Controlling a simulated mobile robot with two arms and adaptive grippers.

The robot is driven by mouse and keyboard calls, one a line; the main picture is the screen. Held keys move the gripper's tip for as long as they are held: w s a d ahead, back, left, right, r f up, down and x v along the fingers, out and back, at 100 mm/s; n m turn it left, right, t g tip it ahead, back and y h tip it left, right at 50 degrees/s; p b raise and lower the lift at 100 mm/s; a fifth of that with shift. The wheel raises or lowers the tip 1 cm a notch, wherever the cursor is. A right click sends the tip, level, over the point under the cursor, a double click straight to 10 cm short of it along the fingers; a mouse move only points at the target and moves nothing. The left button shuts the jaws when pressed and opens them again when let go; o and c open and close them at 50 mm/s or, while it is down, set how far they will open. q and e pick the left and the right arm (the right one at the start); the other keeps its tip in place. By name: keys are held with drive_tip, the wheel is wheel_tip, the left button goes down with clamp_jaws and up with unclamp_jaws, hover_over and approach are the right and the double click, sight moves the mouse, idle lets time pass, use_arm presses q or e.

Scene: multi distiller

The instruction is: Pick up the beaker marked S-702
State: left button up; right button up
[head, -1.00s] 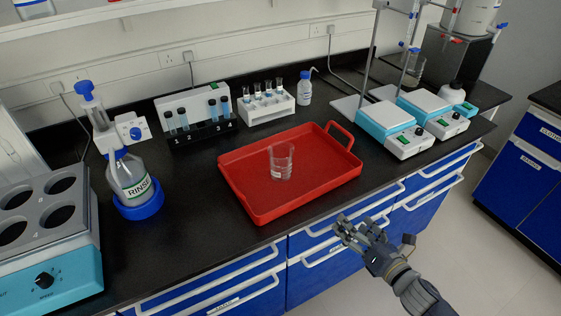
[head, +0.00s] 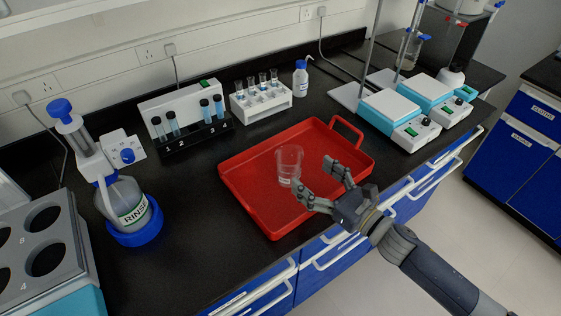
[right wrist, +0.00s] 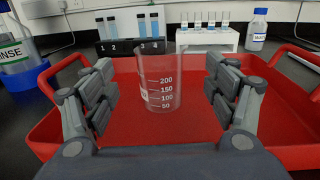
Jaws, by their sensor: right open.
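A clear glass beaker (head: 289,163) stands upright in the red tray (head: 262,222) on the black bench. In the right wrist view the beaker (right wrist: 160,82) shows white marks from 50 to 200 and a small white label at its left side, too small to read. My right gripper (head: 318,182) is open at the tray's front right side. Its fingers (right wrist: 165,95) stand apart to the left and right of the beaker in the wrist view, with the beaker ahead and not touched. My left gripper is not in view.
A rinse bottle (head: 125,205) stands left of the tray. Behind it are a rack of blue vials (head: 186,133) and a white tube rack (head: 262,103). A small blue-capped bottle (head: 300,80) stands further right. Hotplates (head: 400,118) with stands are at the back right.

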sight(299, 163)
drive_tip(key=x, duration=0.3)
drive_tip(key=shift+a+r+p, duration=0.15)
drive_tip(key=shift+r+p, duration=0.1)
drive_tip(key=shift+p, duration=0.1)
drive_tip(key=shift+w+a, duration=0.15)
drive_tip(key=shift+w, duration=0.05)
drive_tip(key=shift+w+a, duration=0.2)
drive_tip(key=shift+w, duration=0.05)
drive_tip(key=p+x, duration=0.2)
drive_tip(key=x, duration=0.2)
drive_tip(key=shift+a, duration=0.1)
drive_tip(key=shift+w+a, duration=0.15)
drive_tip(key=shift+w, duration=0.15)
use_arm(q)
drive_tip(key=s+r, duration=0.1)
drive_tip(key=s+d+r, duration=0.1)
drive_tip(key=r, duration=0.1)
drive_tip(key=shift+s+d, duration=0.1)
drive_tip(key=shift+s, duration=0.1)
use_arm(e)
drive_tip(key=c, duration=1.5)
